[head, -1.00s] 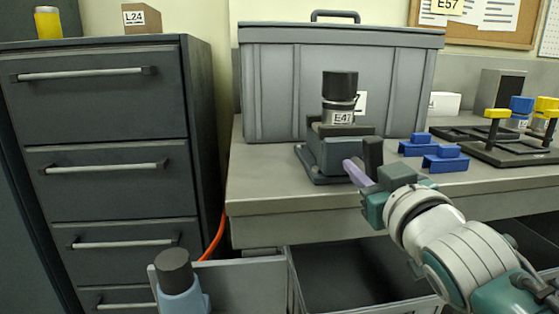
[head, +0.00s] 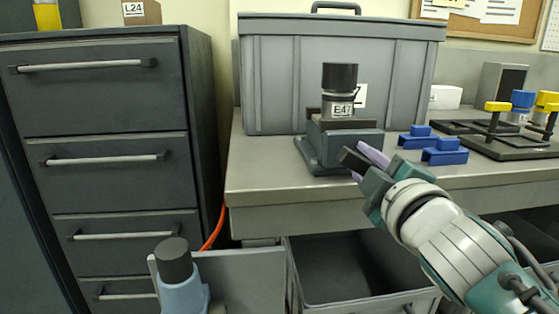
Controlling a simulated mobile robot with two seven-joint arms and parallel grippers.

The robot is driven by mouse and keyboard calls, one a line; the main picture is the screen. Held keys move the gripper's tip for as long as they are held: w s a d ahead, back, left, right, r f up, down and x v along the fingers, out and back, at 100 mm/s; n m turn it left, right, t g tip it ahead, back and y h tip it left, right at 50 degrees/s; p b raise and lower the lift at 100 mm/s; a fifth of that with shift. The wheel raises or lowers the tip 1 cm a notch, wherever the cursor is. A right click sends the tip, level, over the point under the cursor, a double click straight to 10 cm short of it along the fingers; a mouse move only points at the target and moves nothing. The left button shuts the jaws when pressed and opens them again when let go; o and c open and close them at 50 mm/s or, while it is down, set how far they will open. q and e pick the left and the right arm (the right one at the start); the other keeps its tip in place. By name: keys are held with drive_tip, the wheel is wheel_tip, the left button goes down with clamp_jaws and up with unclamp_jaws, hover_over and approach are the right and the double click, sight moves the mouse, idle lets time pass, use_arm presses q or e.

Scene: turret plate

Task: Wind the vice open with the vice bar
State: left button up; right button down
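The vice (head: 318,152) is a dark blue-grey block on the bench near its front edge. Its jaws are around the lower part of a black-topped holder (head: 340,78) labelled E47. The vice bar (head: 352,160) is a short dark bar at the vice's front right, tilted with its upper end to the left. My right gripper (head: 365,165) comes in from the lower right. Its lilac fingers lie on either side of the bar and look shut on it; the bar's lower end is hidden by the gripper. My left gripper is not in view.
Blue blocks (head: 445,152) and dark racks with yellow tops (head: 485,135) stand to the right on the bench. A large grey case (head: 290,75) is behind the vice. An open drawer (head: 340,270) lies below. A light-blue, dark-capped thing (head: 182,295) is at lower left.

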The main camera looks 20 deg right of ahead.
drive_tip(key=shift+a+f+n, duration=0.1)
drive_tip(key=shift+a+n, duration=0.1)
drive_tip(key=shift+n, duration=0.5)
idle(0.7)
drive_tip(key=c, duration=1.1)
unclamp_jaws()
drive_tip(key=shift+o, duration=1.4)
drive_tip(key=shift+w+a, duration=0.15)
drive_tip(key=shift+o, duration=0.6)
drive_tip(key=shift+r, duration=0.35)
